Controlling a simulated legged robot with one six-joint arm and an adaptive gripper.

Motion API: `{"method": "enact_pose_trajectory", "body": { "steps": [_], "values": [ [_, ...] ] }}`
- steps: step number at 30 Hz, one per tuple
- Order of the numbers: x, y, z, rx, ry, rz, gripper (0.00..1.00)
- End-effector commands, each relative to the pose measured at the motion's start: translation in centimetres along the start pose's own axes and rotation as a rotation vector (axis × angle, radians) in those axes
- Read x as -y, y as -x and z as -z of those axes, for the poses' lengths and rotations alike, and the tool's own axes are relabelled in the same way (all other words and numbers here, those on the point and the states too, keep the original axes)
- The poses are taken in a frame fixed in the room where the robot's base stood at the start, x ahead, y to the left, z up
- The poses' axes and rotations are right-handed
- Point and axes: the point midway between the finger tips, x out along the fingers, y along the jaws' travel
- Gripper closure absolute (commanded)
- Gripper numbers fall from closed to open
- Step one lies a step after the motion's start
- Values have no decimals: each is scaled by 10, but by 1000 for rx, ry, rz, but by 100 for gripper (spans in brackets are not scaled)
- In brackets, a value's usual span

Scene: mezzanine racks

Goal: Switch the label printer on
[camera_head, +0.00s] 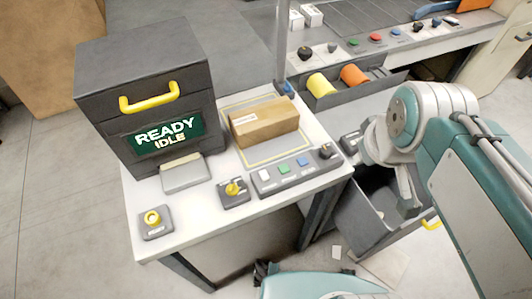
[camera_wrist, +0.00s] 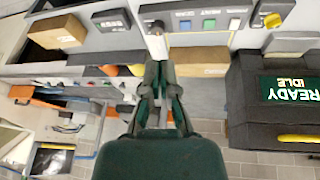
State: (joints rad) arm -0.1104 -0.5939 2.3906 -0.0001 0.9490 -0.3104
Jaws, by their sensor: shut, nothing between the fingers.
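The label printer (camera_head: 150,95) is a dark box with a yellow handle and a lit green display reading READY IDLE. It stands at the left back of the white table and shows upside down at right in the wrist view (camera_wrist: 255,120). In front of it are a yellow-button box (camera_head: 152,222) and a yellow rotary knob (camera_head: 233,188). A grey panel (camera_head: 290,176) has white, green and blue buttons and a dark knob (camera_head: 325,151) at its right end. My gripper (camera_wrist: 157,64) is shut and empty, its tips appearing near that end.
A cardboard parcel (camera_head: 263,122) lies on a yellow-outlined area behind the panel. A tray (camera_head: 345,94) holds yellow and orange rolls at the back.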

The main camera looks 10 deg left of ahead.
Motion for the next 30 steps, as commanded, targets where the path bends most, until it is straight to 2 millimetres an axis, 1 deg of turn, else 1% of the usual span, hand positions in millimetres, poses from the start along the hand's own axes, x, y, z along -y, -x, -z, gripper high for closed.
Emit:
{"method": "enact_pose_trajectory", "body": {
  "steps": [1,3,5,11,15,18,21,24,27,30],
  "values": [
    [6,-4,11,25,108,23,100],
    [14,-8,25,49,258,50,100],
    [22,-13,36,69,387,76,100],
    [53,-30,71,124,818,170,100],
    [81,-46,92,152,1120,246,100],
    [102,-57,105,163,1325,301,100],
    [120,-66,114,170,1491,350,100],
    [132,-73,119,173,1606,384,100],
    [138,-76,121,172,1665,402,100],
    [140,-76,122,171,1680,406,100]
  ]
}}
